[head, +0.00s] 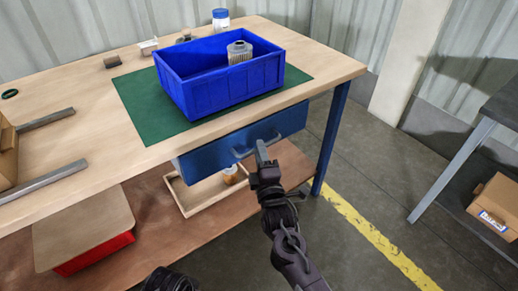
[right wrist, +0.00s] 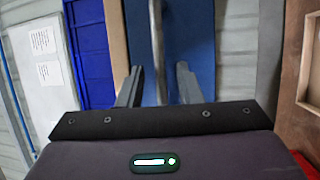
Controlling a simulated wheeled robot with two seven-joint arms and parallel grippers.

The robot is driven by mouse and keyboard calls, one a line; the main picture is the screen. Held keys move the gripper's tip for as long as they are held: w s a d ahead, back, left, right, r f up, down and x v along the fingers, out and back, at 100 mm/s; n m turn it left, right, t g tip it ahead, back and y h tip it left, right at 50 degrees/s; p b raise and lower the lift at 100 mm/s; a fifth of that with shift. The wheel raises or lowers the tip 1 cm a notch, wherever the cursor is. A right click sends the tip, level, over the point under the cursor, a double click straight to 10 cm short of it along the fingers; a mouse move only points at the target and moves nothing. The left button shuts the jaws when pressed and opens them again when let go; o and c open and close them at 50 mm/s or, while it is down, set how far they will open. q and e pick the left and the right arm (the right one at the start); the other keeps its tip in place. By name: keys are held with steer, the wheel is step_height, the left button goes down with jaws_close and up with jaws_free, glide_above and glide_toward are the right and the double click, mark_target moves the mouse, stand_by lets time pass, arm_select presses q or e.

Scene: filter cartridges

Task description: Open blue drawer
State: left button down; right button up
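The blue drawer (head: 215,157) hangs under the near edge of the workbench in the head view. I cannot tell whether it stands slightly out. Its handle (head: 240,153) is a grey bar on the front, partly hidden by my right gripper (head: 263,152). In the right wrist view, the blue drawer front (right wrist: 187,35) lies ahead and the handle (right wrist: 158,50) runs between the two fingers of my right gripper (right wrist: 158,86). The fingers are apart, with gaps to the handle on both sides.
A blue bin (head: 218,97) with a filter cartridge (head: 239,52) stands on a green mat (head: 140,100) on the workbench (head: 85,125). A wooden tray (head: 196,207) lies on the shelf below the drawer. A blue table leg (head: 331,140) stands right of the drawer. Floor in front is clear.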

steer(key=shift+x, duration=1.1)
steer(key=shift+c, duration=0.3)
steer(key=shift+f, duration=0.1)
jaws_close()
